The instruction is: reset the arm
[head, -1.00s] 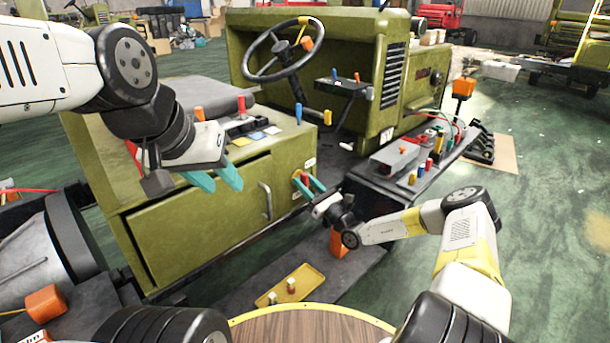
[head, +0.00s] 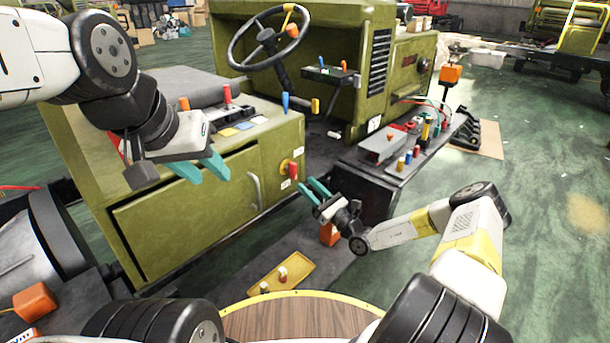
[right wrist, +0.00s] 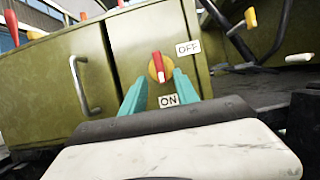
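My left gripper (head: 200,170) hangs at the left in the head view, in front of the green chassis cabinet, with its two teal fingers apart and empty. My right gripper (head: 312,189) is near the middle, its teal fingers apart, pointing at the cabinet's right front panel. In the right wrist view the right gripper (right wrist: 160,95) frames a red-handled rotary switch (right wrist: 157,66) on a yellow base, beyond the fingertips and not held. The same switch (head: 291,170) shows in the head view. Its handle stands nearly upright, between the OFF label (right wrist: 188,48) and the ON label (right wrist: 169,100).
The green chassis (head: 180,215) with a steering wheel (head: 268,38) fills the middle. A dark bench (head: 372,170) with small coloured parts stands right of the right gripper. A yellow tray (head: 266,287) lies below on the floor. Open floor (head: 545,170) lies to the right.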

